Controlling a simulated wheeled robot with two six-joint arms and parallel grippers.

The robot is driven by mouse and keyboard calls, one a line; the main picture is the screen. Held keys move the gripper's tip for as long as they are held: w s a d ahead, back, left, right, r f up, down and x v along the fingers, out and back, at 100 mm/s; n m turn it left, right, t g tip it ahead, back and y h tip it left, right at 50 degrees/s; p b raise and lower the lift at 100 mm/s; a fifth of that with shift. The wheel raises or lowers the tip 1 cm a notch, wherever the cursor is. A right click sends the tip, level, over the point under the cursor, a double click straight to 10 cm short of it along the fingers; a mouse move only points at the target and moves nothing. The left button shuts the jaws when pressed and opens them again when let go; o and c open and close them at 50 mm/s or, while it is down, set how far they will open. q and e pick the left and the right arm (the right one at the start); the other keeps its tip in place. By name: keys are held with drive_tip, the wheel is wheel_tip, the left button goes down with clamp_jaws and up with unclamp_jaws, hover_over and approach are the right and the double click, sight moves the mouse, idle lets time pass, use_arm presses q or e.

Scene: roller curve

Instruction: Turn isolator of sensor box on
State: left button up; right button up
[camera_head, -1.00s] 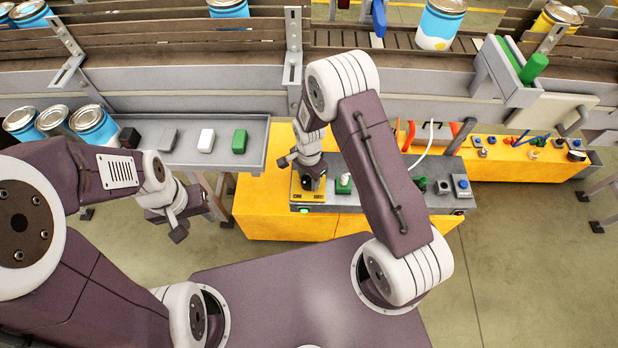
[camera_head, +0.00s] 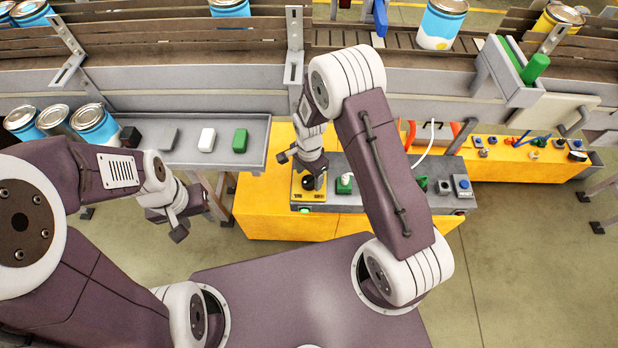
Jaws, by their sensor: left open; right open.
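A yellow plate with a round black knob (camera_head: 308,183), which looks like the isolator, sits at the left end of the grey control panel (camera_head: 375,200). A small green light (camera_head: 304,210) shows on the panel front below it. My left gripper (camera_head: 174,222) is open and empty over the floor, left of the yellow cabinet (camera_head: 285,226).
A green connector (camera_head: 344,184), a green knob (camera_head: 421,184) and a blue reset button (camera_head: 463,184) sit further right on the panel. A grey tray (camera_head: 180,160) with coloured blocks lies left. The conveyor with cans runs behind. My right forearm crosses over the panel's middle.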

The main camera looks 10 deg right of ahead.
sight(309, 179)
wheel_tip(309, 179, up, 7)
drive_tip(key=shift+r, duration=0.15)
idle(0.4)
drive_tip(key=d+r+t, duration=0.1)
drive_tip(key=d+r, duration=0.2)
drive_tip(key=r, duration=0.4)
drive_tip(key=s+d+n, duration=0.2)
drive_tip(key=s+n, duration=1)
drive_tip(key=s, duration=0.1)
drive_tip(key=shift+d, duration=0.4)
